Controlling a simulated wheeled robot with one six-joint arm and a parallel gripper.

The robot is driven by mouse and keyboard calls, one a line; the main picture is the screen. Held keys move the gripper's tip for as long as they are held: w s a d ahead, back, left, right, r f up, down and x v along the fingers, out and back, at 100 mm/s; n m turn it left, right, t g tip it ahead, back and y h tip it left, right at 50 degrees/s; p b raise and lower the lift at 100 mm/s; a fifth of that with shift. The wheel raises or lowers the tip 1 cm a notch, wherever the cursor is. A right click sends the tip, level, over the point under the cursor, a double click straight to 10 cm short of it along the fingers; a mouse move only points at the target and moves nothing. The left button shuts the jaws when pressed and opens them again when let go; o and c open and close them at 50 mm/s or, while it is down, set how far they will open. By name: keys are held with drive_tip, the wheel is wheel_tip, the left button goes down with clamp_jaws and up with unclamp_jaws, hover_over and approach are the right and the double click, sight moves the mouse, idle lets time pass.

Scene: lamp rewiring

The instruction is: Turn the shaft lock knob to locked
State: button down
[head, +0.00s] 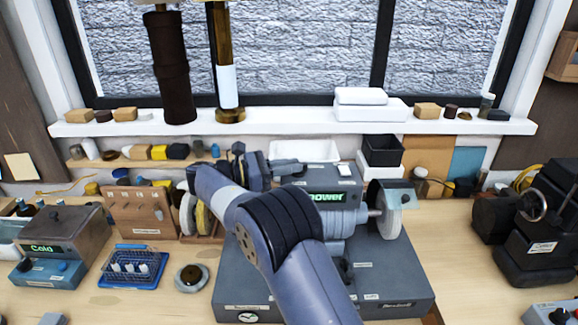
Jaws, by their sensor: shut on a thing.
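The grey buffing machine (395,268) stands at the middle of the bench, with a lit green "Power" label (327,197) and a pale wheel (387,218) on its right. My arm crosses in front of it and bends left, then back toward the machine. My gripper (287,168) is at the upper left of the machine, small and partly blended with the grey parts. It is shut on what seems to be the shaft lock knob. The knob itself cannot be made out, nor can its setting; the arm and gripper hide that area.
A brown rack (140,209), a blue wire basket (133,268) and a grey "Cold" box (62,240) stand on the left. A dark machine (540,225) stands at the right. Bare bench shows at right of centre. A white sill (290,126) runs behind.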

idle(0.3)
drive_tip(key=c, duration=1.4)
unclamp_jaws()
drive_tip(key=shift+c, duration=0.2)
